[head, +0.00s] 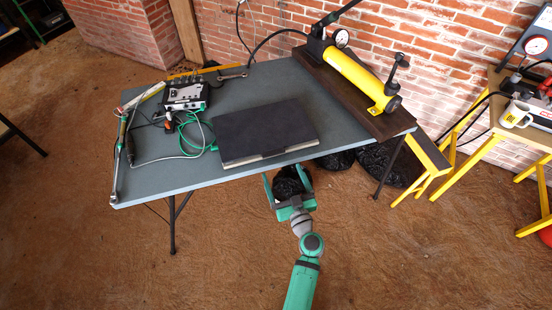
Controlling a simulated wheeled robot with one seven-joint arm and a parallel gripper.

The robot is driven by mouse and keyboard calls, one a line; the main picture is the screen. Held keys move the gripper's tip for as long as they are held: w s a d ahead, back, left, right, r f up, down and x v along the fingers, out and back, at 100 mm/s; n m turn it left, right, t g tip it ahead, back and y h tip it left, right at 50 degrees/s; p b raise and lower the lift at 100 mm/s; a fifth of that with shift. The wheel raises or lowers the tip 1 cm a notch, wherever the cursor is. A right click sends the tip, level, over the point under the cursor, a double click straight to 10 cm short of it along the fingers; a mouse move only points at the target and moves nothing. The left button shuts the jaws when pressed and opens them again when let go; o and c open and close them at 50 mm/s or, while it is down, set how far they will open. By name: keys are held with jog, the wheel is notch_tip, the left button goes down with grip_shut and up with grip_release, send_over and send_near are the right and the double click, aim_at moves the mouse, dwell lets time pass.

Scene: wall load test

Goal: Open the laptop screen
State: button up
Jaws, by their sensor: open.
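The laptop (264,132) is dark and looks closed, lying flat near the front edge of the grey-blue table (180,173). Its lighter front edge faces my side. My gripper (287,180) is in front of the table, just off the table's front edge and below the laptop in the picture.
A black device with knobs (186,96) and a green cable (190,128) lie left of the laptop. A long wrench (117,160) lies at the left edge. A yellow hydraulic pump (352,75) stands on a dark board at right. Black bags (378,160) lie under the table.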

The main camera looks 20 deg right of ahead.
aim_at(274, 154)
jog(key=w, duration=0.8)
jog(key=shift+c, duration=0.6)
